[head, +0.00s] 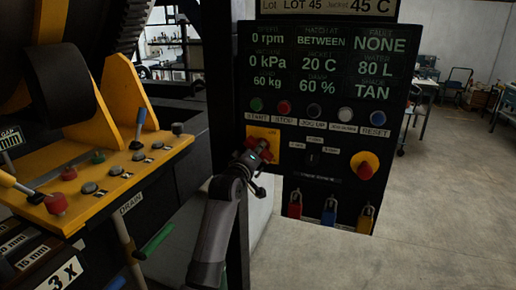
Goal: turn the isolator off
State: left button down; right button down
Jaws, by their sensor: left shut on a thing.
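The isolator (268,132) is a yellow plate with a red handle at the lower left of the black control panel in the head view. My left gripper (258,153) is at the plate and covers most of it. It is shut on the isolator's red handle, which shows only in small parts around the fingers. The handle's exact angle and any position marks are hidden by the gripper. My right gripper is not in view.
The panel's screen (324,62) sits above a row of buttons. A red emergency knob (365,166) is right of the isolator, with padlocks (329,212) hanging below. A yellow console (110,165) with levers stands at left. Open floor lies at right.

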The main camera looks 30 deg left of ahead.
pick_arm(q)
jog(key=shift+f+m, duration=0.1)
jog(key=shift+m, duration=0.9)
jog(key=c, duration=1.4)
grip_release()
jog(key=shift+c, duration=0.2)
jog(key=v, duration=1.2)
jog(key=shift+f, duration=0.1)
